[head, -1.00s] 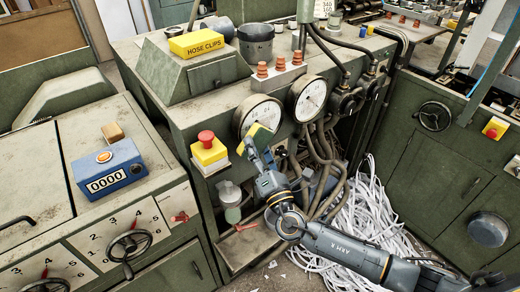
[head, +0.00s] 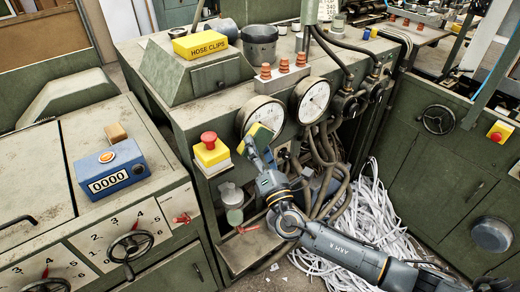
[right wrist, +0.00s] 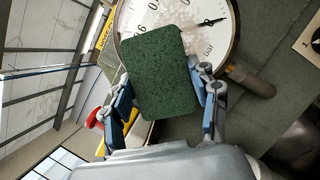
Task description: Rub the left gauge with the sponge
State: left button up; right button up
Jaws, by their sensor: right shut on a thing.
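The left gauge (head: 254,109) is a round white dial on the front of the green machine. In the right wrist view its face (right wrist: 208,50) fills the top, with a dark needle, "bar" lettering and a faint brownish smudge. My right gripper (head: 257,145) is shut on the sponge (head: 263,131), yellow with a dark green side. In the right wrist view the sponge (right wrist: 160,75) shows its green face between the fingers and covers the lower left of the dial. I cannot tell whether it touches the glass. My left gripper is not in view.
The right gauge (head: 311,100) is close beside the left one. A yellow box with a red button (head: 210,150) sits at lower left of the gauge. Hoses (head: 322,160) hang to the right. White paper strips (head: 365,225) lie on the floor.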

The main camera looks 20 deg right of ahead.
jog(key=shift+w+a, duration=0.1)
jog(key=shift+w, duration=0.25)
